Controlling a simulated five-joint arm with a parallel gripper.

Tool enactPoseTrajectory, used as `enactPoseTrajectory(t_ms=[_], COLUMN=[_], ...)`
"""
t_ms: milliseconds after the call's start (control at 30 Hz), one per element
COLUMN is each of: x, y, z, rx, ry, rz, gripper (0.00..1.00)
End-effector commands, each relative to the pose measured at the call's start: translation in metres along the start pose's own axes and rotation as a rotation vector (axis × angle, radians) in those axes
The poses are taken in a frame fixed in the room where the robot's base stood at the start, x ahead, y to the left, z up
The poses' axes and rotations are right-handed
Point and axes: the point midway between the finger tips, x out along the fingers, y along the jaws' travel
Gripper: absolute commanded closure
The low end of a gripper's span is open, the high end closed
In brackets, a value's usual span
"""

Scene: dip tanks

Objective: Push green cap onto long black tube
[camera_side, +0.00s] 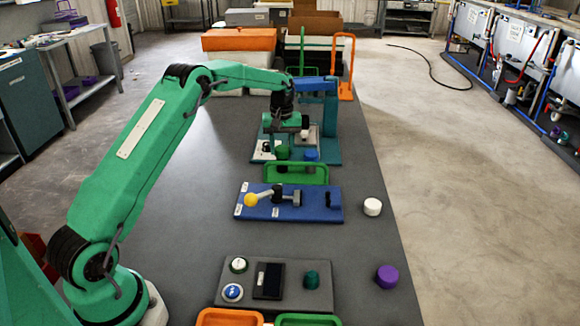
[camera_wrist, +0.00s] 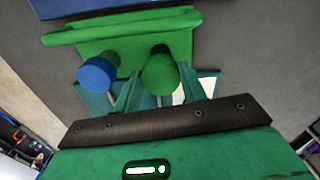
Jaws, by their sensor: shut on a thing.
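My gripper (camera_side: 284,124) points down over the teal station (camera_side: 330,157). In the wrist view the green cap (camera_wrist: 160,75) sits centred ahead of the gripper, with teal strips on both sides of it. My gripper appears shut on this cap, though its fingertips are hard to make out. The green cap also shows below the gripper in the side view (camera_side: 282,153). A blue cap (camera_side: 311,155) is beside it, to its right; in the wrist view the blue cap (camera_wrist: 97,74) is to its left. I cannot clearly pick out the long black tube.
A green tray (camera_side: 296,182) lies just in front of the caps. A blue board (camera_side: 325,212) with a yellow-knobbed lever is nearer, then a grey board (camera_side: 318,302) with buttons. A white cap (camera_side: 372,207) and purple cap (camera_side: 387,276) stand on the table's right side.

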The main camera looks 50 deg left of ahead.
Motion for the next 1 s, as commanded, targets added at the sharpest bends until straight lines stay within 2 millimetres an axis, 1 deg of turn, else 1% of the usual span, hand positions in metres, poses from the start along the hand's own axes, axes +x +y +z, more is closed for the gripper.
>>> enactPoseTrajectory(t_ms=[200,233,333,367,567,600,667,700,1000], x=[0.0003,0.0003,0.0003,0.0002,0.0001,0.0002,0.0002,0.0001,-0.0005], y=[0.0,0.0,0.0,0.0,0.0,0.0,0.0,0.0,0.0], z=[0.0,0.0,0.0,0.0,0.0,0.0,0.0,0.0,-0.0001], rx=[0.0,0.0,0.0,0.0,0.0,0.0,0.0,0.0,0.0], ry=[0.0,0.0,0.0,0.0,0.0,0.0,0.0,0.0,0.0], rz=[0.0,0.0,0.0,0.0,0.0,0.0,0.0,0.0,0.0], gripper=[0.8,0.57,0.37,0.33,0.33,0.26,0.14,0.12,0.12])
